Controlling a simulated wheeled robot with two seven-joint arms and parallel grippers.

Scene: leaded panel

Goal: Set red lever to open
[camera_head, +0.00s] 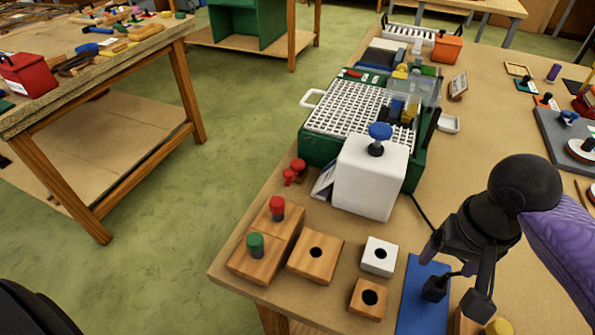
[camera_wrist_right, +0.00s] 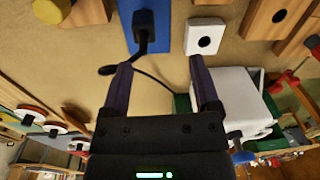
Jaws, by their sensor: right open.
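A small red part with two rounded ends (camera_head: 295,171), which may be the red lever, sits at the front left corner of the green-sided machine (camera_head: 318,150). A red part also shows at the right of the right wrist view (camera_wrist_right: 284,80). A separate red knob (camera_head: 277,207) stands upright on a wooden block. I cannot tell from its shape which way the lever is set. My right gripper (camera_head: 456,272) is open and empty, above the blue board (camera_head: 421,305) and well to the right of the red parts. My left gripper is out of view.
A white box with a blue knob (camera_head: 364,180) stands between my right gripper and the red part. A green knob (camera_head: 255,245), wooden blocks with holes (camera_head: 315,268) and a white block (camera_head: 379,257) sit along the front. A black fitting with a cable (camera_wrist_right: 143,27) is on the blue board.

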